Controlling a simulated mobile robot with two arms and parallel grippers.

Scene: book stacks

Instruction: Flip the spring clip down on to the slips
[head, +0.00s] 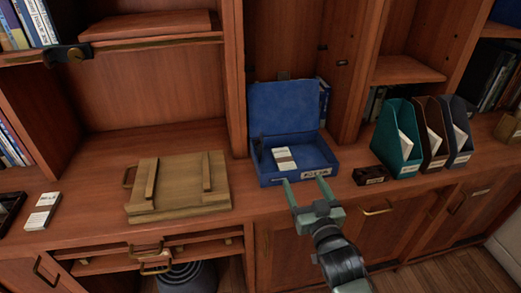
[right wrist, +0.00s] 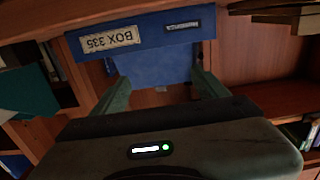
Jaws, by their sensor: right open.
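A blue box (head: 318,157) with its lid raised stands on the wooden counter in the head view. A stack of pale slips (head: 284,159) lies inside it, left of the middle. A small dark upright piece at the box's left inside may be the spring clip (head: 259,146); it is too small to be sure. My right gripper (head: 305,180) is open and empty just in front of the box's front wall. In the right wrist view the box's front (right wrist: 150,34) shows upside down with a "BOX 335" label, beyond the open fingers (right wrist: 160,88). The slips are hidden there. My left gripper is not in view.
A wooden board with two bars (head: 170,200) lies left of the box, with a pile of cards (head: 42,211) farther left. A small dark block (head: 369,175) and upright file holders (head: 398,135) stand to the right. Shelf uprights flank the box.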

